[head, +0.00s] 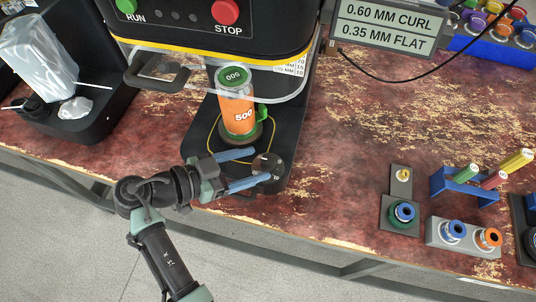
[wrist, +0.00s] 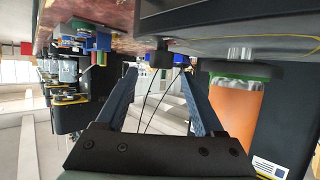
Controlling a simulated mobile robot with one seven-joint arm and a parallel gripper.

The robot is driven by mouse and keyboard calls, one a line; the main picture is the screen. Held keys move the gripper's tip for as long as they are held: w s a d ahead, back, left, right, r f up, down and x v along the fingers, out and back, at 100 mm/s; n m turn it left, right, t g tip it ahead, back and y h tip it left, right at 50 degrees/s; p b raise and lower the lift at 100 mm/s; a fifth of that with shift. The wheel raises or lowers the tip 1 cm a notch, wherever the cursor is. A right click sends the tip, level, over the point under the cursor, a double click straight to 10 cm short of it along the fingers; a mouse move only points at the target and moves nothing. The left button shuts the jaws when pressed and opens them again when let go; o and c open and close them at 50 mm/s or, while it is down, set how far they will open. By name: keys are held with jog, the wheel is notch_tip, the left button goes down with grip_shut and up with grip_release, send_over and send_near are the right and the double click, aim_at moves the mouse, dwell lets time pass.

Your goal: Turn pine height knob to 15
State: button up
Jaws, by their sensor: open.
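A dark round knob (head: 268,161) with small pale marks sits at the front of the black seamer's base (head: 205,140). I take it for the pine height knob; no name shows on it, and its setting is too small to read. My gripper (head: 262,165) is open, its two blue fingers reaching to either side of the knob. In the wrist view the dark knob (wrist: 160,55) shows between and just beyond the fingertips (wrist: 158,78). Whether either finger touches it, I cannot tell.
An orange can (head: 238,110) marked 500 stands on the seamer behind my fingers, under a clear guard with a black handle (head: 158,75). A sign (head: 385,25) reads 0.60 MM CURL, 0.35 MM FLAT. Coloured rollers (head: 453,231) stand at right; the worktop between is clear.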

aim_at(267, 160)
jog(key=shift+x, duration=2.4)
grip_shut()
